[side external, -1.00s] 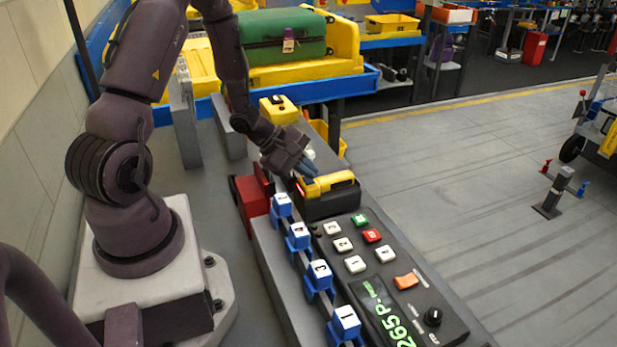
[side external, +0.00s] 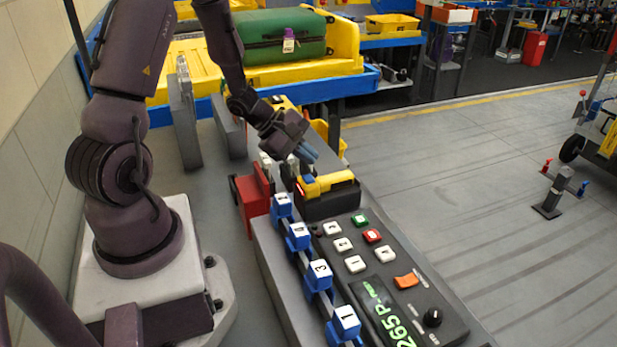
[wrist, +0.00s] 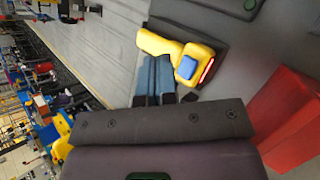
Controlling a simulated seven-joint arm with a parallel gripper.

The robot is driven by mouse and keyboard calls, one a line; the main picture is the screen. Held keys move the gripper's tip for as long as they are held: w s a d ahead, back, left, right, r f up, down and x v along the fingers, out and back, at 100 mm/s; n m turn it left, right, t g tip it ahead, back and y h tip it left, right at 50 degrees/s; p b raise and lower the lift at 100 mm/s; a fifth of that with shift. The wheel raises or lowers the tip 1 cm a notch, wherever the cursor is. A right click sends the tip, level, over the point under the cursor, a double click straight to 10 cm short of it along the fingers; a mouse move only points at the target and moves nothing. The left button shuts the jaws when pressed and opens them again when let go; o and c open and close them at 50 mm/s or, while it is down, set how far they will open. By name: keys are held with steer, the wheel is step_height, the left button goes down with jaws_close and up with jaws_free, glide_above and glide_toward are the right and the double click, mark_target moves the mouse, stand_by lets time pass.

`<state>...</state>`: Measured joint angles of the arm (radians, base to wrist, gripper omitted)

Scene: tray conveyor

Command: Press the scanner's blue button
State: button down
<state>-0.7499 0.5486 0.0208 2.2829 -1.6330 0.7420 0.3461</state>
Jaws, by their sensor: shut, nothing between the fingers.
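The yellow scanner (side external: 328,183) lies on a black cradle (side external: 335,202) on the console, its red window facing left. Its blue button (wrist: 187,68) shows clearly on the head in the wrist view, and a small part of the button (side external: 309,179) shows in the side view. My gripper (side external: 311,155) is shut and empty, its bluish fingers just above and behind the scanner head. In the wrist view the closed fingertips (wrist: 155,62) appear beside the scanner (wrist: 160,45), to the left of the blue button. The fingers look apart from the button.
A red block (side external: 252,195) stands left of the scanner. Blue numbered blocks (side external: 319,274) line the console's left edge. A keypad with white, green and red keys (side external: 372,236) lies in front. A green suitcase (side external: 270,36) sits in a yellow tray behind.

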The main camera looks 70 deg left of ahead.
mark_target(307, 179)
steer(key=shift+r, duration=1.5)
steer(key=shift+s+d+f, duration=0.15)
steer(key=shift+s+d, duration=0.15)
steer(key=s+d+r+m+g+y, duration=0.1)
steer(key=s+d+r+m+y, duration=0.1)
steer(key=s+d+r+m, duration=0.4)
steer(key=s+d+r+m+g+y, duration=0.1)
steer(key=s+d+r+m, duration=0.5)
steer(key=d+r+m, duration=0.3)
step_height(307, 179, up, 4)
steer(key=m, duration=0.7)
steer(key=shift+s+g+y, duration=0.2)
steer(key=shift+g+y, duration=0.2)
